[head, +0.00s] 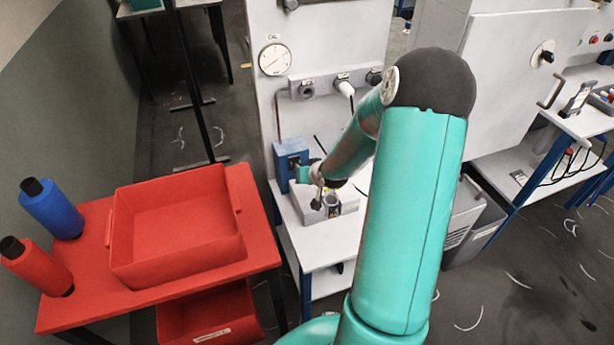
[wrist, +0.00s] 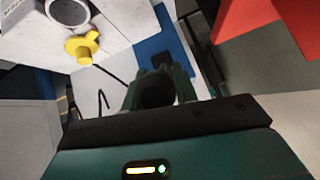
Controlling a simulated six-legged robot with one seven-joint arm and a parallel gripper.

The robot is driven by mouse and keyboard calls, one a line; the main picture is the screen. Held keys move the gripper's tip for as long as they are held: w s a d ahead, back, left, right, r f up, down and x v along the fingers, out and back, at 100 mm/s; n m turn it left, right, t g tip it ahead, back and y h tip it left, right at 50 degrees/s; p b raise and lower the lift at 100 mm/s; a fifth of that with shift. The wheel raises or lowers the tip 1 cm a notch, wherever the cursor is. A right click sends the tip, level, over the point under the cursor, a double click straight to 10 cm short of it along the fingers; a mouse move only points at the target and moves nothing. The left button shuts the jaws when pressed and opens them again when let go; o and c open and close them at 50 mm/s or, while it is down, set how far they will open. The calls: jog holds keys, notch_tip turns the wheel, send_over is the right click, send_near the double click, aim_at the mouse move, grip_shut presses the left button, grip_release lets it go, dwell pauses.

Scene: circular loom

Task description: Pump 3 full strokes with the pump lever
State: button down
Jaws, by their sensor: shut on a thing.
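The pump is a blue box (head: 290,158) at the back left of a small white bench. It also shows as a blue patch (wrist: 150,42) in the wrist view. My gripper (wrist: 158,88) is shut around a dark round grip, which I take to be the end of the pump lever (wrist: 155,92). In the head view my gripper (head: 312,176) is right at the front of the blue box, and the lever is mostly hidden by it. The lever's angle cannot be made out.
A grey block with round openings (head: 332,212) sits on the bench beside the pump, and a yellow fitting (wrist: 82,46) shows in the wrist view. A round gauge (head: 274,60) is on the panel above. A red tray (head: 125,262) stands on a red table at left, with two spools.

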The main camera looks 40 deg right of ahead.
jog(key=shift+w+r, duration=0.15)
jog(key=c, duration=1.1)
grip_release()
jog(key=shift+v, duration=6.9)
